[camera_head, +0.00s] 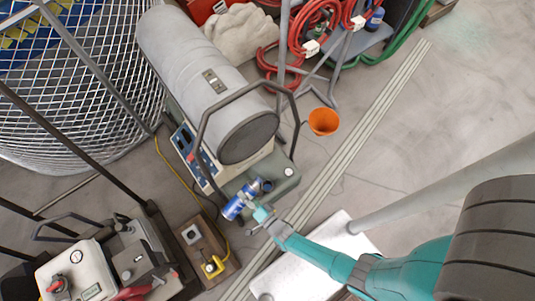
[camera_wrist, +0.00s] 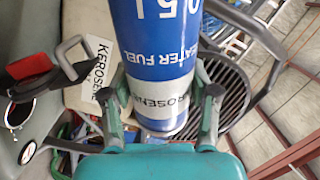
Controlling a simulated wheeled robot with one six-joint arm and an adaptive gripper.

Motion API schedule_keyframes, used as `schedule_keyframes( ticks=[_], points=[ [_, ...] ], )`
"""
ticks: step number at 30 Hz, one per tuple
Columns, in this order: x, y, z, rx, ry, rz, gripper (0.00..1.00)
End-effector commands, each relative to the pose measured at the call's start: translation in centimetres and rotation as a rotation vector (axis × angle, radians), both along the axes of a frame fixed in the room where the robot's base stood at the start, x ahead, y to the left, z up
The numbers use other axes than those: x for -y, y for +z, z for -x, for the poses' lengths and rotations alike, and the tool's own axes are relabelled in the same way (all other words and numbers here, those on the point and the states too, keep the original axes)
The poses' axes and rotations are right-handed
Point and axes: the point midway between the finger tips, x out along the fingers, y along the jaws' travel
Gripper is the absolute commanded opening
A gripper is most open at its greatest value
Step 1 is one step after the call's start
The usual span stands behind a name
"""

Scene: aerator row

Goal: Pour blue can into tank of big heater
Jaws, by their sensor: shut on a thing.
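The big heater (camera_head: 205,75) is a grey cylinder with a dark round front end. Its grey-green tank (camera_head: 280,183) sits below that end. My gripper (camera_head: 258,212) is shut on the blue can (camera_head: 236,207), tilted beside the tank's near edge. In the wrist view my fingers (camera_wrist: 161,108) grip the blue can (camera_wrist: 153,42) around its white band, marked kerosene. A round opening (camera_wrist: 18,112) shows on the grey-green surface at left, with a black piece (camera_wrist: 38,78) above it. The can's far end is out of the wrist view, and I cannot tell whether liquid flows.
An orange cup (camera_head: 323,121) stands on the floor to the right. A wire mesh cage (camera_head: 90,100) is at the upper left. A smaller machine (camera_head: 85,275) and a wooden board with fittings (camera_head: 207,250) are at the lower left. A black tube handle (camera_head: 205,128) arches over the heater's front.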

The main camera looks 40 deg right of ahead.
Motion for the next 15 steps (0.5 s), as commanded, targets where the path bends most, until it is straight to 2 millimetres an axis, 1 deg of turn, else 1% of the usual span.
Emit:
schedule_keyframes(
  ticks=[5,15],
  points=[
    [1.1,0.2,-0.3,0.026,-0.003,0.189,0.2],
    [2.7,3.7,-0.5,0.064,0.005,0.446,0.2]
  ],
)
